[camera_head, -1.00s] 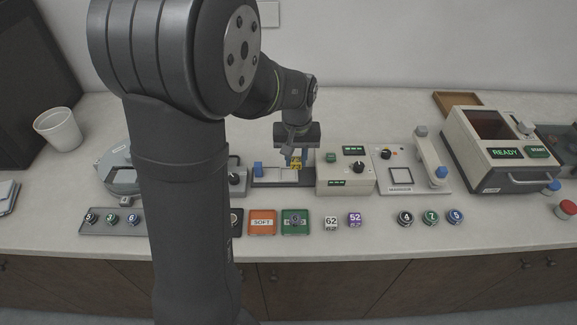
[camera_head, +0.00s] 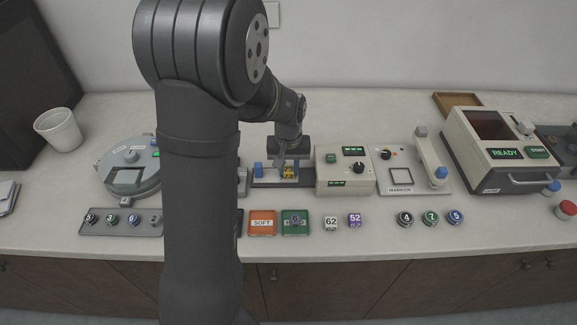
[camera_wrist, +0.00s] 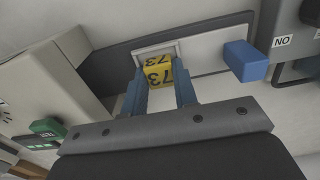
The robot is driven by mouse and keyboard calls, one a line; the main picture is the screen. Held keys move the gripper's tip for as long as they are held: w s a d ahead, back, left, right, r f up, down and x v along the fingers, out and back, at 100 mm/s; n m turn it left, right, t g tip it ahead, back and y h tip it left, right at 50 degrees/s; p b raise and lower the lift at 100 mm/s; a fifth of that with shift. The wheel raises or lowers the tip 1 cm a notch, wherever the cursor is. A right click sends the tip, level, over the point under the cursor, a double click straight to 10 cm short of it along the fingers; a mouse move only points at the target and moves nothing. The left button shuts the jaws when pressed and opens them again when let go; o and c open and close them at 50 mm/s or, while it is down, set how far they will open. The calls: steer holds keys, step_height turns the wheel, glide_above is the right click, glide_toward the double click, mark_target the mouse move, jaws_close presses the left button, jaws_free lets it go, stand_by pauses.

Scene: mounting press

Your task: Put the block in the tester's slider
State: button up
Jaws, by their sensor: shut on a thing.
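The yellow block with black 73 markings (camera_wrist: 157,76) is held between the two blue fingers of my gripper (camera_wrist: 160,88). It is at the pale square frame of the slider (camera_wrist: 142,56) and seems partly inside it; how deep it sits is hard to tell. In the head view the block (camera_head: 289,173) is low over the right part of the tester's dark base (camera_head: 262,184), under my gripper (camera_head: 287,164). The slider's blue knob (camera_wrist: 245,61) is at the other end of its pale plate (camera_wrist: 205,61).
A beige control box (camera_head: 344,181) stands close to the right of the tester. In front lie an orange SOFT tray (camera_head: 262,232) and a green tray (camera_head: 286,232). Two numbered blocks (camera_head: 354,219) stand right of them. A round grey machine (camera_head: 128,155) is at left.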

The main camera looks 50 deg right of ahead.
mark_target(288, 169)
steer(key=shift+f, duration=0.25)
steer(key=o, duration=0.9)
steer(key=shift+s+a, duration=0.1)
steer(key=shift+o, duration=0.2)
steer(key=shift+r, duration=0.25)
step_height(288, 169, up, 12)
steer(key=shift+r, duration=0.15)
step_height(288, 169, down, 13)
steer(key=shift+r, duration=0.5)
steer(key=shift+f, duration=0.1)
